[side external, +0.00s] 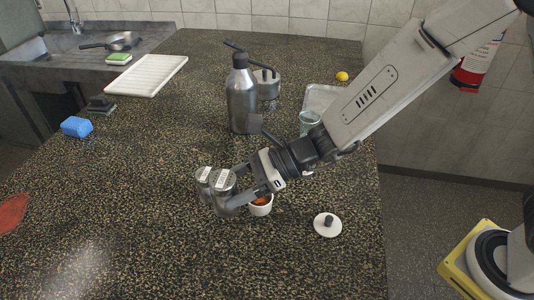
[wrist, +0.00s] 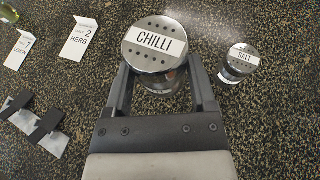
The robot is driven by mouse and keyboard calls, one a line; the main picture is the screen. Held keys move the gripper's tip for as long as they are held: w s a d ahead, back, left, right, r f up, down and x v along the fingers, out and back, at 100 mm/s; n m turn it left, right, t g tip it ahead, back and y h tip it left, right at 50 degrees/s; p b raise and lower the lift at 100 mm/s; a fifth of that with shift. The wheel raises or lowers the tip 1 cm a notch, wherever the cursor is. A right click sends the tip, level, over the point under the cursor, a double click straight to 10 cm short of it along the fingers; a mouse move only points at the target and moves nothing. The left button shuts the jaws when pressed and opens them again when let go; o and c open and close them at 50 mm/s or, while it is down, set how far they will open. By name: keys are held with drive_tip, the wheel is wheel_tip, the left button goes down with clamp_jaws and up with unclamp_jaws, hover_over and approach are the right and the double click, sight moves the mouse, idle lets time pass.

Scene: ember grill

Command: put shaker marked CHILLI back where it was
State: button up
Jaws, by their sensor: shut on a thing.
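The CHILLI shaker (wrist: 155,42), a metal shaker with a holed top and a white label, stands roughly upright between the two fingers of my gripper (wrist: 160,68) in the wrist view. In the side view my gripper (side external: 232,192) is shut on this shaker (side external: 222,187) from the right. Its base is hard to see, so I cannot tell whether it touches the counter. The SALT shaker (wrist: 240,60) is close by on the right in the wrist view; in the side view it is the shaker (side external: 203,178) just behind and left.
A metal bottle (side external: 242,100) stands behind. Cards reading HERB (wrist: 80,39) and LEMON (wrist: 19,50) show in the wrist view. The front-left counter is mostly clear.

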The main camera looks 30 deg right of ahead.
drive_tip(key=shift+w+a+f, duration=0.55)
drive_tip(key=shift+w+f, duration=0.3)
drive_tip(key=shift+f, duration=0.15)
drive_tip(key=shift+w+a+f, duration=0.55)
drive_tip(key=shift+w+f, duration=0.3)
drive_tip(key=shift+f, duration=0.1)
drive_tip(key=shift+w+a+f, duration=0.55)
drive_tip(key=shift+w+f, duration=0.3)
drive_tip(key=shift+f, duration=0.15)
drive_tip(key=shift+w+f, duration=0.1)
drive_tip(key=shift+f, duration=0.1)
drive_tip(key=shift+w+a+f, duration=0.1)
drive_tip(key=shift+a+f, duration=0.05)
drive_tip(key=shift+f, duration=1.5)
drive_tip(key=shift+f, duration=0.15)
drive_tip(key=o, duration=1)
drive_tip(key=shift+c, duration=0.2)
